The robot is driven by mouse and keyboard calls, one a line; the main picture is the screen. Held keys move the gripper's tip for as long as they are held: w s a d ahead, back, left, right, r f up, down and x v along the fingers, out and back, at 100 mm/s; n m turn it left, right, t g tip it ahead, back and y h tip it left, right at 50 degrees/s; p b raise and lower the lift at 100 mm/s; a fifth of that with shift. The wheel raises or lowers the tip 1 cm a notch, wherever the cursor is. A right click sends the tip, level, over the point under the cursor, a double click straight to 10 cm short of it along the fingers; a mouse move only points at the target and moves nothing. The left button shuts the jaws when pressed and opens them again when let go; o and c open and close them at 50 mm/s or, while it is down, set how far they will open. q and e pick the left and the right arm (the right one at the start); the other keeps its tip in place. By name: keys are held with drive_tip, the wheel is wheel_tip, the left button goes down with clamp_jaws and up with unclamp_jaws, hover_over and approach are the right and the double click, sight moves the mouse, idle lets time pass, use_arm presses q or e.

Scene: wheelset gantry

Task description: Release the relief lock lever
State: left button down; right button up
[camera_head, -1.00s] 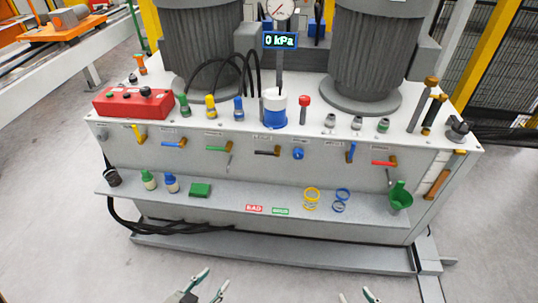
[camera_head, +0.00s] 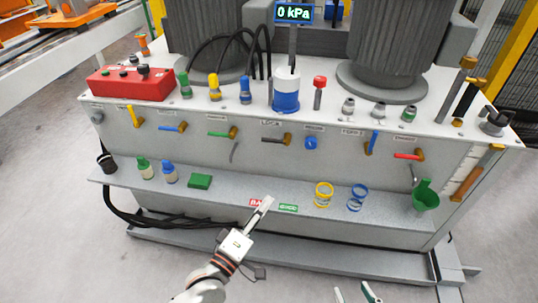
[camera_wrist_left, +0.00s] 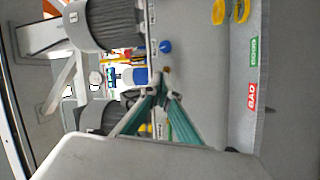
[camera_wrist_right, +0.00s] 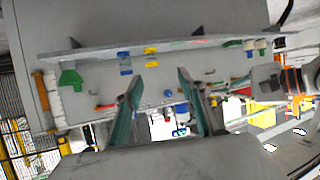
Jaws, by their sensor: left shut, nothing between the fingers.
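A black-handled lever (camera_head: 276,139) on a brass hub sits on the grey cabinet's front face, under a small label that looks like "LOCK"; I cannot read it surely. It lies roughly horizontal. A blue round knob (camera_head: 311,143) is just right of it and shows in the left wrist view (camera_wrist_left: 165,46). My left gripper (camera_head: 266,203) is shut and empty, in front of the shelf and below the lever in the head view. In the left wrist view its fingertips (camera_wrist_left: 160,82) meet near a small brass part. My right gripper (camera_head: 355,292) is open and empty at the bottom edge.
Other levers flank it: green (camera_head: 220,133), blue (camera_head: 374,142) and red (camera_head: 408,156). The shelf (camera_head: 230,196) below juts out, carrying rings, a green funnel (camera_head: 426,197) and BAD/GOOD labels. The gauge display (camera_head: 293,13) reads 0 kPa.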

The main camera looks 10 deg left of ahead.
use_arm(q)
drive_tip(key=w+a+f+n+t+y+b, duration=0.2)
drive_tip(key=w+f+n+b, duration=0.3)
drive_tip(key=n, duration=0.8)
drive_tip(key=w+a+f+n+t+y+b, duration=0.1)
drive_tip(key=w+f+n+t+y+b, duration=0.2)
drive_tip(key=n, duration=1)
drive_tip(key=w+f+y+b, duration=0.2)
drive_tip(key=w+b, duration=0.3)
drive_tip(key=w, duration=0.2)
drive_tip(key=shift+a+f, duration=0.15)
drive_tip(key=shift+a, duration=0.2)
use_arm(e)
drive_tip(key=s+a+f+m+y, duration=0.1)
drive_tip(key=a+f+m, duration=0.1)
drive_tip(key=f, duration=0.3)
drive_tip(key=shift+a+f, duration=0.25)
drive_tip(key=shift+a, duration=0.45)
use_arm(q)
drive_tip(key=shift+w, duration=0.15)
